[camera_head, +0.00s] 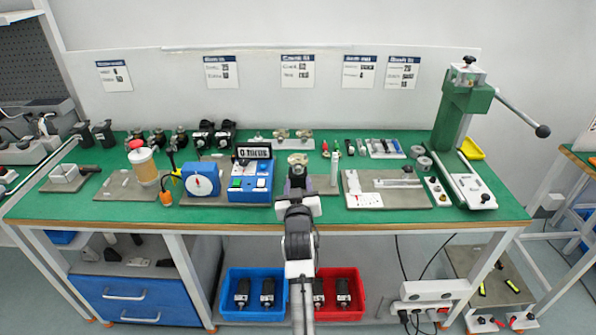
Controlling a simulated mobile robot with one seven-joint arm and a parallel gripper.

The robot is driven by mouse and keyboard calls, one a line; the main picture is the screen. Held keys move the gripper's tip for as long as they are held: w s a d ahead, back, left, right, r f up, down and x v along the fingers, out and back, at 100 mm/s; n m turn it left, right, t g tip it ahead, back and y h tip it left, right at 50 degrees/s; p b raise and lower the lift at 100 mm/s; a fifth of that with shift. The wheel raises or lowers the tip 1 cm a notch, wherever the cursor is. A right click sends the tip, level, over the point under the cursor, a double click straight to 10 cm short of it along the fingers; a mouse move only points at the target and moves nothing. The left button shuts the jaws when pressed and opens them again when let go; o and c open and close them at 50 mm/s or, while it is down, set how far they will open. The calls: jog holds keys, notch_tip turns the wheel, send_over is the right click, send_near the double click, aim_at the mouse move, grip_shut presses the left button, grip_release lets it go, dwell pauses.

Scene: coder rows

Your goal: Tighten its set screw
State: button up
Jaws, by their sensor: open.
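The task names a set screw, but I cannot make one out at this size, nor tell which part it belongs to. My arm reaches up from the bottom middle to the green workbench (330,222). My gripper (298,187) is open at the bench's front middle. Just beyond it stands a small metal part (298,160) on a grey plate (322,185). My gripper hides the lower part of it, and I cannot tell whether they touch. No hex key or screwdriver can be told for sure among the small tools (335,160) to the right.
A blue box with coloured buttons (250,185) and a blue dial gauge (201,180) stand close to the left. A grey fixture plate (410,197) lies to the right, then a tall green arbor press (464,105). Blue (232,302) and red bins sit below the bench.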

aim_at(298, 171)
jog(key=shift+w+p, duration=0.45)
jog(key=shift+w, duration=2.2)
grip_shut()
